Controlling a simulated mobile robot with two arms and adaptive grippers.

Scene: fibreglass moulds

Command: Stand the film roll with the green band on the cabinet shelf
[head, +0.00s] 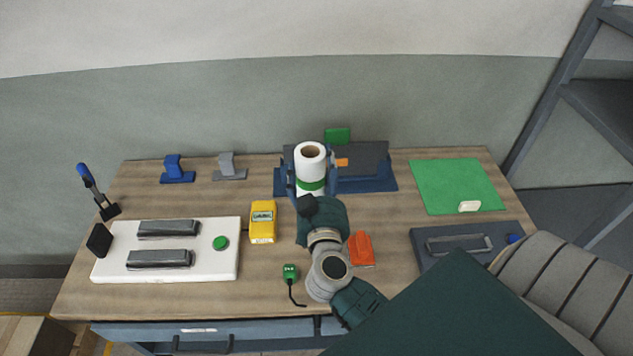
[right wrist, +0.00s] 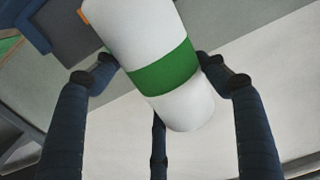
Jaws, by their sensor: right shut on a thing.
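The film roll (head: 311,161) is white with a hollow brown core and a green band low on its side. My right gripper (head: 310,184) is shut around it and holds it roughly upright over the back middle of the bench, in front of a blue stand. In the right wrist view the fingers (right wrist: 158,85) close around the roll (right wrist: 165,68) near its green band. No cabinet can be made out for certain; a dark shelf unit (head: 600,110) stands at the far right. My left gripper is not in view.
The blue stand (head: 365,184) is behind the roll. A yellow device (head: 263,222), an orange glove (head: 362,248) and a white board (head: 210,262) lie on the bench. A green mat (head: 450,182) and a dark grey panel (head: 425,240) are at right. The bench's back left is partly clear.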

